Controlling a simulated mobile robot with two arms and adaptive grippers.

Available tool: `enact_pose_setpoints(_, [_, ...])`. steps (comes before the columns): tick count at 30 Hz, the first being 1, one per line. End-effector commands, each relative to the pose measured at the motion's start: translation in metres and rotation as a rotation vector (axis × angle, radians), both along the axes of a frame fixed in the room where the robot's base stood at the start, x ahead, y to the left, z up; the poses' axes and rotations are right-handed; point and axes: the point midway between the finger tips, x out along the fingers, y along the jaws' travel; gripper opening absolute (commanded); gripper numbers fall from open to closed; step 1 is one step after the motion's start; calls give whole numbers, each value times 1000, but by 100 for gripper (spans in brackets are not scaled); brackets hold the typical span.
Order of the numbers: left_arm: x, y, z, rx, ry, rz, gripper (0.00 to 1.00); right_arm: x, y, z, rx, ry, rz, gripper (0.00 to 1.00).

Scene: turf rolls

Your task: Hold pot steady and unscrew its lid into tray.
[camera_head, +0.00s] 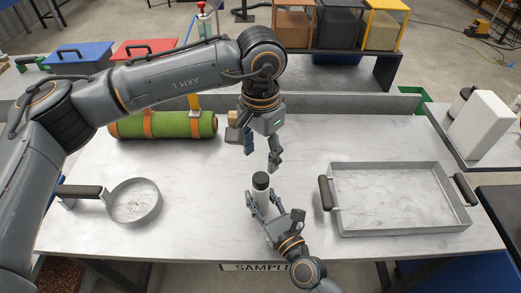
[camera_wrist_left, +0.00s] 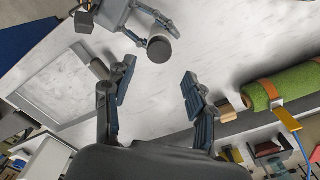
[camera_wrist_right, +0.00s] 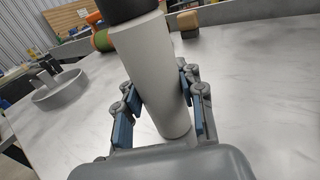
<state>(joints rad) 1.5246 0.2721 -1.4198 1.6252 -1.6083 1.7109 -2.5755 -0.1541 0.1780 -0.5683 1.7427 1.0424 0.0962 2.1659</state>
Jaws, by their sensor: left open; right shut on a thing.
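The pot is a white cylinder (camera_head: 264,201) with a black lid (camera_head: 260,181) on top, upright near the front middle of the table. My right gripper (camera_head: 268,213) is shut on the pot's white body; the right wrist view shows its pads on both sides of the pot (camera_wrist_right: 150,70). My left gripper (camera_head: 260,155) is open and empty, above and behind the pot, pointing down. In the left wrist view the lid (camera_wrist_left: 159,50) shows beyond its spread fingers, apart from them. The tray (camera_head: 400,198) is a shallow grey metal one with dark handles, empty, to the right of the pot.
A round sieve (camera_head: 135,207) with a dark handle lies at the left. A green turf roll (camera_head: 165,125) with orange straps lies at the back left. A small wooden block (camera_wrist_right: 187,24) stands behind the pot. A white box (camera_head: 478,125) stands on the right side table.

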Motion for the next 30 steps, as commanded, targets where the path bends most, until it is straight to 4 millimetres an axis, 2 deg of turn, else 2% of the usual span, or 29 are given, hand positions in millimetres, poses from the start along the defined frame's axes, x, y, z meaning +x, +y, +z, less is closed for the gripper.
enact_pose_setpoints(15, [0, 1, -69, 1, 3, -4, 56, 0, 0, -1, 0, 1, 0, 0])
enact_pose_setpoints(19, [0, 0, -77, 1, 1, -4, 56, 0, 0, -1, 0, 1, 0, 0])
enact_pose_setpoints(27, [0, 0, -78, 1, 1, -4, 56, 0, 0, -1, 0, 1, 0, 0])
enact_pose_setpoints(28, [0, 0, -78, 1, 1, -4, 52, 0, 0, -1, 0, 1, 0, 0])
enact_pose_setpoints(30, [0, 0, -78, 1, 1, -4, 37, 0, 0, -1, 0, 1, 0, 0])
